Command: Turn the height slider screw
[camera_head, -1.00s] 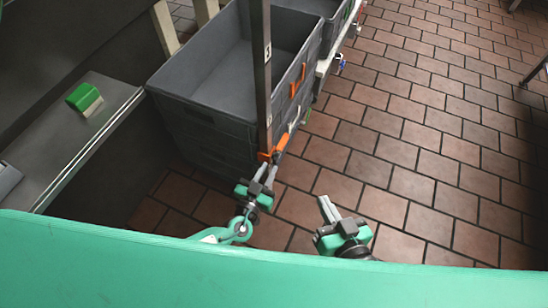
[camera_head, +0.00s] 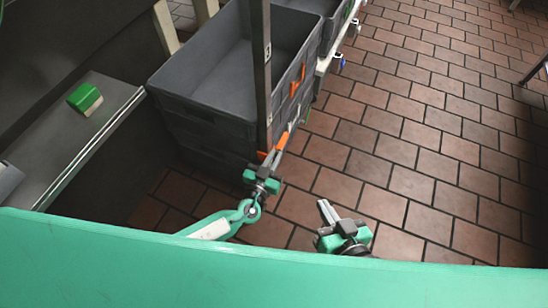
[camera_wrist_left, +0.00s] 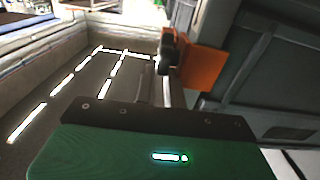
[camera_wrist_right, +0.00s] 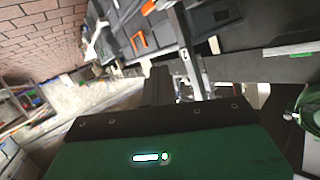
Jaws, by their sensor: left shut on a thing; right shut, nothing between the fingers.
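The height slider is an orange block (camera_wrist_left: 205,68) on the upright grey post (camera_head: 263,80). In the left wrist view a dark round screw knob (camera_wrist_left: 168,50) sticks out from the orange block's side. My left gripper (camera_head: 272,158) is at the slider beside the post. It is shut on the screw knob, whose gripped part is partly hidden by the fingers. My right gripper (camera_head: 325,210) is shut and empty, to the right of the post and apart from it, over the tiled floor. The right wrist view shows nothing between its fingers.
Grey stacked crates (camera_head: 190,103) stand just behind and left of the post. A green-and-white brush-like object (camera_head: 85,98) lies on a dark counter (camera_head: 125,95) at the left. The tiled floor (camera_head: 420,150) to the right is clear.

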